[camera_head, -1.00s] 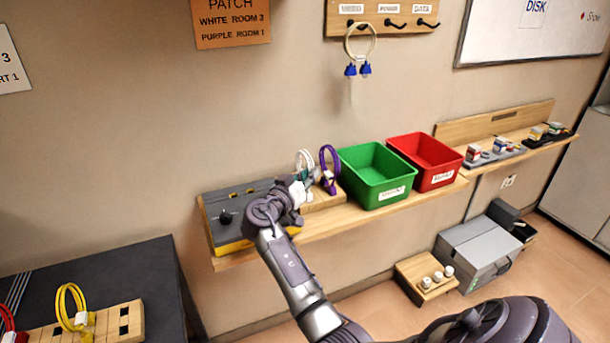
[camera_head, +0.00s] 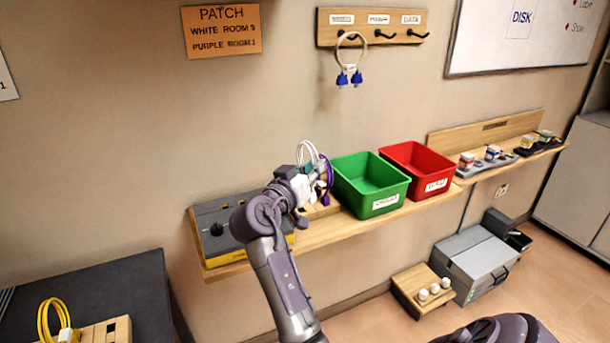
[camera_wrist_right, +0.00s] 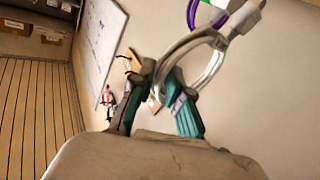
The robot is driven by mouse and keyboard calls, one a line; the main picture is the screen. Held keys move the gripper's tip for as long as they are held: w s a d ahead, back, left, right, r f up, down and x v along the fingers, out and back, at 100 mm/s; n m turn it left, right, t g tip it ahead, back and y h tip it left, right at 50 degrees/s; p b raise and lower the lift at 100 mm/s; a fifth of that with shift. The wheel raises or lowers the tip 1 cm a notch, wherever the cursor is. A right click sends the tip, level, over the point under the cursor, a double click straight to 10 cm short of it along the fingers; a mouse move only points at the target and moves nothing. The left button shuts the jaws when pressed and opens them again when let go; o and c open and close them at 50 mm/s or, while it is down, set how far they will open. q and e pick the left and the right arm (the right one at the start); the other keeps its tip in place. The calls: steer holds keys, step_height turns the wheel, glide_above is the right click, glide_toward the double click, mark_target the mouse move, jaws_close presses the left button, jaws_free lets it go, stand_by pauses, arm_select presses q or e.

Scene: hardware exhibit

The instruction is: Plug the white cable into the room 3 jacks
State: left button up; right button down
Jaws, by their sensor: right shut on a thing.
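My right gripper (camera_head: 310,178) is above the left part of the wall shelf, shut on the white cable (camera_head: 308,153). In the right wrist view the white cable (camera_wrist_right: 214,62) loops up from between the teal fingers of the gripper (camera_wrist_right: 158,100). A pale plug end shows at the upper right there. The purple cable (camera_head: 329,170) is just right of the gripper, over the wooden block (camera_head: 320,209); part of it shows in the wrist view (camera_wrist_right: 205,14). The orange patch sign (camera_head: 222,31) reads white room 3, purple room 1. I cannot make out the room 3 jacks. My left gripper is not in view.
A grey and yellow device (camera_head: 214,230) sits on the shelf (camera_head: 345,226) left of the gripper. A green bin (camera_head: 370,186) and a red bin (camera_head: 418,168) stand right. A yellow cable (camera_head: 42,322) is on the dark table (camera_head: 100,290). A blue-ended cable (camera_head: 340,56) hangs above.

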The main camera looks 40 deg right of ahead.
steer(key=s+a+r+p, duration=0.25)
steer(key=r+p, duration=0.65)
steer(key=r, duration=2)
steer(key=s+a+r+p, duration=0.25)
steer(key=r+p, duration=0.75)
steer(key=r, duration=1.9)
steer(key=w+d+p, duration=0.2)
steer(key=w+d, duration=0.1)
steer(key=w, duration=0.7)
steer(key=w+d+f+p, duration=0.1)
steer(key=w+d+p, duration=0.1)
steer(key=w, duration=0.7)
steer(key=shift+w+d, duration=0.35)
steer(key=shift+d, duration=0.2)
steer(key=shift+f, duration=0.85)
